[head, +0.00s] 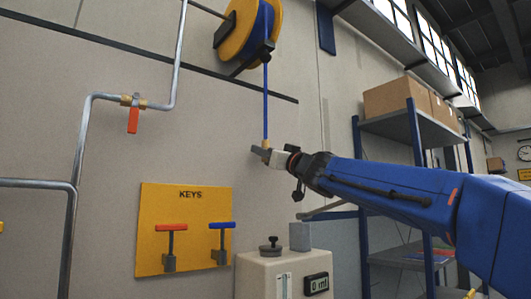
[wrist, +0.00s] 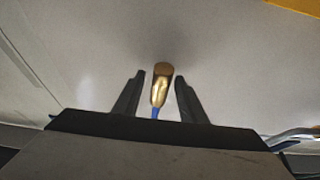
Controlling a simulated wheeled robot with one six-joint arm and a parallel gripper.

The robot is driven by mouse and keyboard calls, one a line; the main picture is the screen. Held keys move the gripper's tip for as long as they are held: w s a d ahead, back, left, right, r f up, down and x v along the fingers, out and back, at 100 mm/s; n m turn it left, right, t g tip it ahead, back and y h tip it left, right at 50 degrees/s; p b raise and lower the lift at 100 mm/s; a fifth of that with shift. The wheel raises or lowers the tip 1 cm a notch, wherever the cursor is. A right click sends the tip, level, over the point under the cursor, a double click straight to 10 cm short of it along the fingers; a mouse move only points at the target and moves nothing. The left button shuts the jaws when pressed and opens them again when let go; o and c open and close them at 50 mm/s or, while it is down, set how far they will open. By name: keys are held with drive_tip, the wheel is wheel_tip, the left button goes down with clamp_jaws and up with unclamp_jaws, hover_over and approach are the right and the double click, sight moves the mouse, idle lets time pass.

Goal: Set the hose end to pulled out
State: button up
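The hose end (head: 265,144) is a small brass piece at the bottom of a blue hose (head: 266,105). The hose hangs straight down from a yellow and blue reel (head: 246,32) on the wall. My gripper (head: 261,153) is at the hose end, reaching in from the right. In the wrist view the brass hose end (wrist: 161,84) stands between the two dark fingers of my gripper (wrist: 160,76). A gap shows on each side of it, so the fingers are open and not closed on it. Blue hose shows just below the brass.
A yellow KEYS board (head: 184,230) with a red-handled and a blue-handled key is on the wall at lower left. A pipe with an orange valve handle (head: 133,120) runs left. A beige box (head: 283,274) with a display stands below. Shelves (head: 412,130) stand at right.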

clamp_jaws()
wheel_tip(320, 180, down, 13)
drive_tip(key=shift+r, duration=0.2)
idle(0.4)
unclamp_jaws()
drive_tip(key=v, duration=1.7)
drive_tip(key=shift+s, duration=0.2)
